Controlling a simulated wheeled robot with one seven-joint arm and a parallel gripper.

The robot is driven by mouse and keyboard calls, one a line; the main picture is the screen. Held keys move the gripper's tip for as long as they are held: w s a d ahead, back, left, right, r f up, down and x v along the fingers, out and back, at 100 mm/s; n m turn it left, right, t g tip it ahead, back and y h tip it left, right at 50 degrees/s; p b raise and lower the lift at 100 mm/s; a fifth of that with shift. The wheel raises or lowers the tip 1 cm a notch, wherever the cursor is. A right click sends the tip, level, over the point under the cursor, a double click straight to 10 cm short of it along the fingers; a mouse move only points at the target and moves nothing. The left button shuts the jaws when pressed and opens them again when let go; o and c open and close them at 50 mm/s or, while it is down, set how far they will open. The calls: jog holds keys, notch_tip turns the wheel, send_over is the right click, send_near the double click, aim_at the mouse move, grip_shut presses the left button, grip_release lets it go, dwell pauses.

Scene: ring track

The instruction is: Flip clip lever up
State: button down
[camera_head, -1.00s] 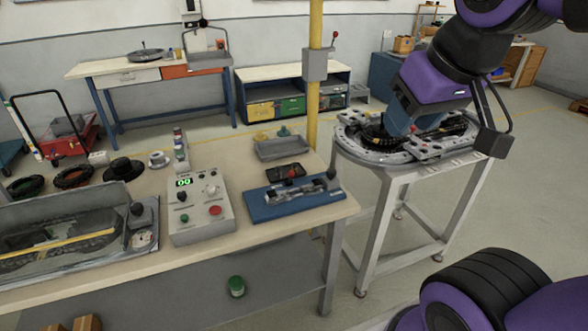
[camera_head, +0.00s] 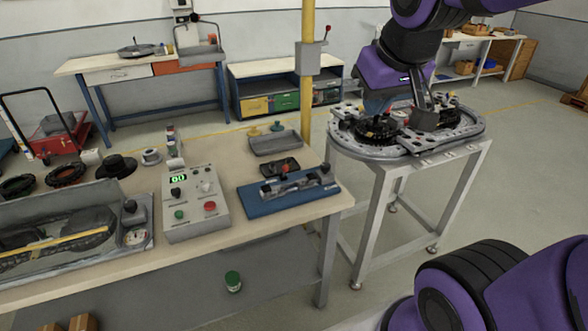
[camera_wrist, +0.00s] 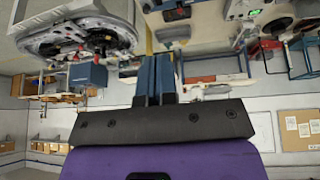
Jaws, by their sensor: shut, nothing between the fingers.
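My gripper (camera_head: 378,103) is at the left part of the ring track (camera_head: 440,152) in the head view; whether it touches anything there is hidden. In the wrist view, its blue fingers (camera_wrist: 156,62) are together with nothing between them, and the ring track (camera_wrist: 75,38) is at the upper left, apart from them. On the workbench, a blue plate (camera_head: 262,207) bears a metal clamp-like fixture (camera_head: 298,184), with a small red knob (camera_head: 285,168) near it. I cannot clearly tell which part is the clip lever.
The ring track rests on a grey metal stand (camera_head: 375,215), to the right of the workbench (camera_head: 300,227). A control box (camera_head: 195,205) and a shallow grey tray (camera_head: 274,143) stand on the workbench. A yellow post (camera_head: 308,90) rises behind it.

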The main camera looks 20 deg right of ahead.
aim_at(284, 170)
jog(key=w+d+f+m+t+y, duration=0.1)
jog(key=w+d+f+m, duration=0.1)
jog(key=w+f, duration=1.1)
jog(key=w+d+f+m+t+y, duration=0.1)
jog(key=w+d+f, duration=0.3)
jog(key=w+f, duration=1)
notch_tip(284, 170, down, 4)
jog(key=shift+w+d+r+m+y, duration=0.15)
jog(key=shift+m+y, duration=0.35)
jog(key=shift+m, duration=0.4)
jog(key=x, duration=1)
jog(key=shift+w+a+r, duration=0.1)
jog(key=shift+w+a, duration=0.55)
jog(key=shift+a, duration=0.3)
jog(key=shift+w+a, duration=0.5)
jog(key=shift+a, duration=0.15)
